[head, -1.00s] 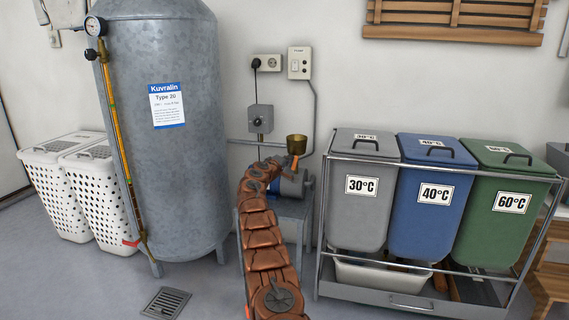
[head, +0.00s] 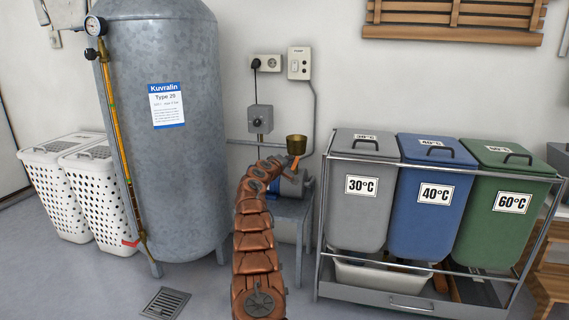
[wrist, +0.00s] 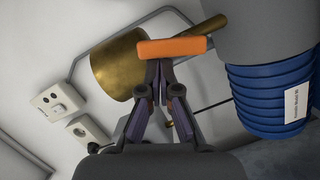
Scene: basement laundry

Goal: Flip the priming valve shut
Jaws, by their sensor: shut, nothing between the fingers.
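The priming valve's orange lever (wrist: 172,47) lies across the wrist view, beside the brass funnel (wrist: 118,66). A brass pipe (wrist: 212,26) shows behind the lever's right end. In the head view the orange lever (head: 294,161) is a small patch just below the brass funnel (head: 297,144). My gripper (wrist: 158,66) is shut and empty, its fingertips at the lever's lower edge in the wrist view. I cannot tell whether they touch it. My arm hides part of the pump in the head view.
The blue ribbed pump motor (wrist: 270,100) is close on the right in the wrist view. The grey tank (head: 165,190) stands left of my arm, the bin rack (head: 375,298) right. Wall sockets (head: 299,63) are above. A floor drain (head: 166,303) lies front left.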

